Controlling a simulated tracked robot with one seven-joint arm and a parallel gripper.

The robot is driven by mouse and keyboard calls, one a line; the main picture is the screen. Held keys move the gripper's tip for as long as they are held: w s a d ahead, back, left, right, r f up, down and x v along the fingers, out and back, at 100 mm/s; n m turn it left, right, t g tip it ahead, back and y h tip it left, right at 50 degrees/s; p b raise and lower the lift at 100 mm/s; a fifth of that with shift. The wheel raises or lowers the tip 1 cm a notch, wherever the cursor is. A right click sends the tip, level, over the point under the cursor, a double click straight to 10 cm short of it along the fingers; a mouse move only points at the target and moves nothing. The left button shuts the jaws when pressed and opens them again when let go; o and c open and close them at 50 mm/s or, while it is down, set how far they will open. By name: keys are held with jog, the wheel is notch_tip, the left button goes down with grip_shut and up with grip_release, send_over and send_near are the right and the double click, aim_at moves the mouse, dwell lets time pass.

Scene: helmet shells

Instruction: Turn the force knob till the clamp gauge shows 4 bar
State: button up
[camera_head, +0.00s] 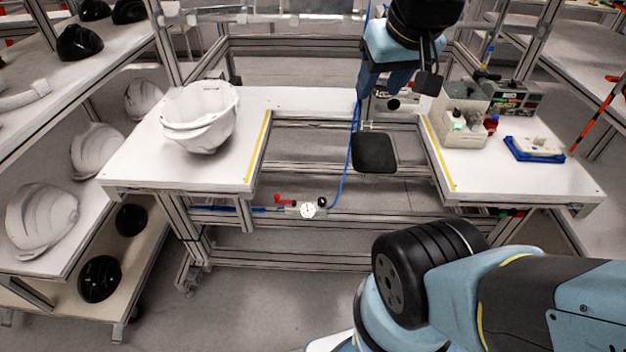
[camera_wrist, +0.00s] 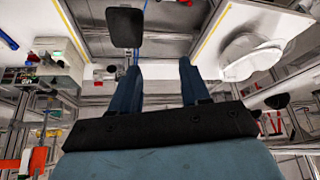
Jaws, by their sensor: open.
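The clamp gauge (camera_head: 308,210) is a small round white dial on the front rail of the bench, below the gap between the two white tops. Its reading is too small to make out. A small dark round part beside it on the right (camera_head: 323,202) looks like the force knob. My gripper (camera_head: 381,88) is high over the back of the bench, well away from the gauge and pointing down. In the wrist view its two blue fingers (camera_wrist: 160,65) are apart with nothing between them. I cannot pick out the knob in the wrist view.
A red lever (camera_head: 284,200) sits left of the gauge, and a blue hose (camera_head: 346,165) runs up from there. A black pad (camera_head: 375,153) is over the bench gap. A white helmet shell (camera_head: 200,115) stands left; a grey box (camera_head: 460,112) and blue tray (camera_head: 534,150) are right.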

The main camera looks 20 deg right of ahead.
jog(key=shift+w, duration=0.15)
jog(key=w+d+f+n+t+h, duration=0.1)
jog(key=w+d+f+n, duration=0.15)
jog(key=w, duration=0.55)
jog(key=w+d+f+n+h, duration=0.1)
jog(key=w+d+n+h, duration=0.15)
jog(key=w, duration=0.65)
jog(key=w+a+f+n+t+y, duration=0.1)
jog(key=w+f+n, duration=0.75)
jog(key=w, duration=0.45)
jog(key=n+g+y, duration=0.3)
jog(key=n+g, duration=0.5)
jog(key=n, duration=0.7)
send_near(322, 200)
jog(key=shift+h, duration=0.25)
jog(key=f, duration=0.9)
jog(key=shift+s+a, duration=0.1)
jog(key=shift+a, duration=0.1)
